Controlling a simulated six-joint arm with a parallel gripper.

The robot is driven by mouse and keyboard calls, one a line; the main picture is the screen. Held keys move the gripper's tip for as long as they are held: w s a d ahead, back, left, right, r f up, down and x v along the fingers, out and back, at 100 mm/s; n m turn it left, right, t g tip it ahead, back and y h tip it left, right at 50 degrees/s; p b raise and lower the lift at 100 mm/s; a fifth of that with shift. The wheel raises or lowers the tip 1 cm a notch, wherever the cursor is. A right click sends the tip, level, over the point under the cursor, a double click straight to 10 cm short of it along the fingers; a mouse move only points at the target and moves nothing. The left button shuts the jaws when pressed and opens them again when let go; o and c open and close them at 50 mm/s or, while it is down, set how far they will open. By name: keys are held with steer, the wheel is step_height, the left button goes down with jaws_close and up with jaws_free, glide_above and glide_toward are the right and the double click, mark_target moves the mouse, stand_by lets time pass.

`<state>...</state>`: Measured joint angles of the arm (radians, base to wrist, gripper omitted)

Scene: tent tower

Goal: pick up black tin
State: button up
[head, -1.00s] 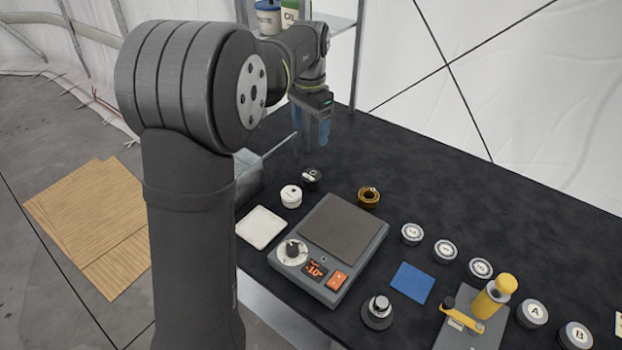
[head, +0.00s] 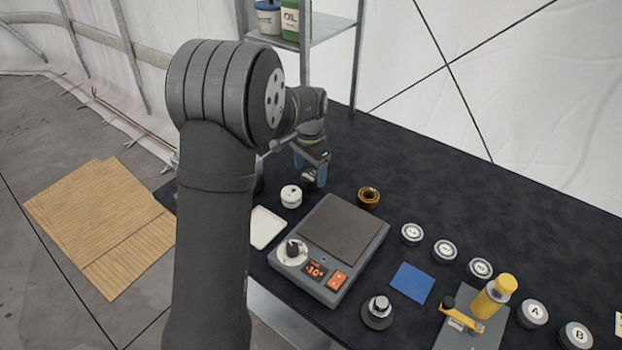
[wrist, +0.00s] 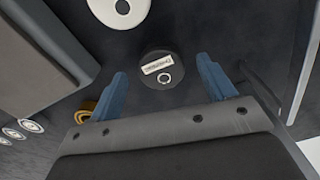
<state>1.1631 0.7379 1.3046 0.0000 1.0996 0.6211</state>
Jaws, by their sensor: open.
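The black tin (wrist: 161,74) is round and dark, with a pale label and a small ring on its lid. It stands on the dark table, centred between and just beyond my blue fingertips in the wrist view. My gripper (wrist: 162,70) is open and empty, its fingers to either side of the tin in that view. In the head view my gripper (head: 309,170) points down over the tin's place, largely hiding the tin. I cannot tell how far the fingertips are above it.
The scale (head: 342,232), a white tray (head: 266,228) and a brass ring (head: 368,197) are near. A shelf rack (head: 335,32) rises behind.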

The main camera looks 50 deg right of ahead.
step_height(320, 180, down, 2)
steer(key=shift+f, duration=0.2)
steer(key=c, duration=1.1)
steer(key=shift+r, duration=0.1)
